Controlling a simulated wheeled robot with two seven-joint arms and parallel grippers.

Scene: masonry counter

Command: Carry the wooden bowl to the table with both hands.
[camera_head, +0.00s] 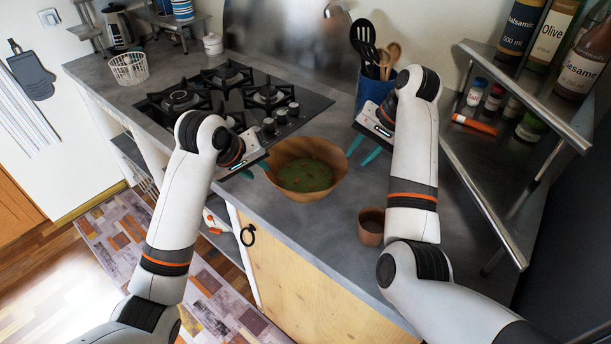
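The wooden bowl (284,152) stands upright on the grey counter (308,236), with green contents inside. My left gripper (256,170) is at the bowl's left side, its teal fingertips close to the rim; I cannot tell whether they touch it. My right gripper (363,151) is just right of the bowl, its two teal fingers apart and pointing toward the bowl with nothing between them. The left fingers are partly hidden by the hand, so their opening is unclear. No separate table is clearly visible.
A gas hob (313,103) lies behind the bowl. A blue utensil holder (371,91) stands behind my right gripper, and a small brown cup (371,228) is near the front edge. A metal shelf (463,165) with bottles and jars is at right. A rug (118,233) lies on the floor.

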